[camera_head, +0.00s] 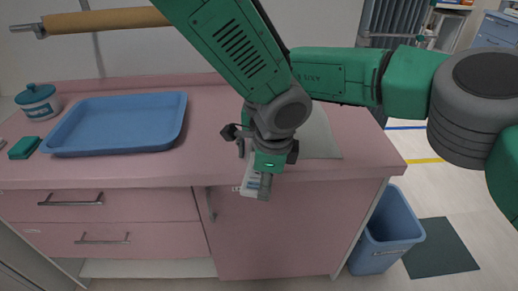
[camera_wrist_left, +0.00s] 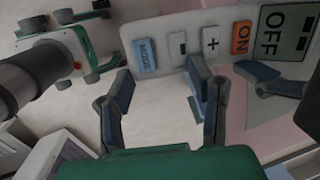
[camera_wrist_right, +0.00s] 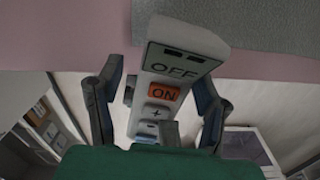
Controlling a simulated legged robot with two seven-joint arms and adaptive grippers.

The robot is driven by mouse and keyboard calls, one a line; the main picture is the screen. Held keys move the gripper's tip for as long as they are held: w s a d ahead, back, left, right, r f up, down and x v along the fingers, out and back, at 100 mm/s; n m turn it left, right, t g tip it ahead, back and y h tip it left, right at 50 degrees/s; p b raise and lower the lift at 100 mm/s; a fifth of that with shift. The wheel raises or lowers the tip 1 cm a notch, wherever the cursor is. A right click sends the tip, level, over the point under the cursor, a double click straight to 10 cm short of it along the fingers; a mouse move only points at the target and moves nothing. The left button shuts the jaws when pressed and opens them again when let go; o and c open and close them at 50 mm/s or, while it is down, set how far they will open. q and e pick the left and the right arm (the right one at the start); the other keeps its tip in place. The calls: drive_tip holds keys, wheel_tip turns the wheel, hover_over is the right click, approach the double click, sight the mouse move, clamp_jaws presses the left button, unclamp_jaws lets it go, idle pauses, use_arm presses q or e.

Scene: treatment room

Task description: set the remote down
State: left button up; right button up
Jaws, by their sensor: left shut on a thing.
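The remote (camera_head: 249,183) is pale, with MODE, minus, plus, an orange ON button and an OFF display. It is held in the air by the front of the pink counter, partly hidden by the arm in the head view. In the left wrist view the remote (camera_wrist_left: 180,45) has its MODE end at my left gripper (camera_wrist_left: 160,85), which is shut on it. In the right wrist view the remote (camera_wrist_right: 187,50) stands between the spread fingers of my right gripper (camera_wrist_right: 160,95), display end up. Contact on that side is unclear; the right fingers are hard to make out in the head view.
The pink counter (camera_head: 221,125) carries a blue tray (camera_head: 130,115), a lidded teal-and-white jar (camera_head: 38,102) and a green block (camera_head: 25,147) at left. A pale grey mat (camera_head: 322,140) lies partly behind my arms. A blue bin (camera_head: 385,235) stands on the floor at right.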

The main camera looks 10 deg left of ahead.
drive_tip(key=c, duration=0.8)
use_arm(q)
drive_tip(key=o, duration=1.3)
drive_tip(key=shift+w, duration=0.1)
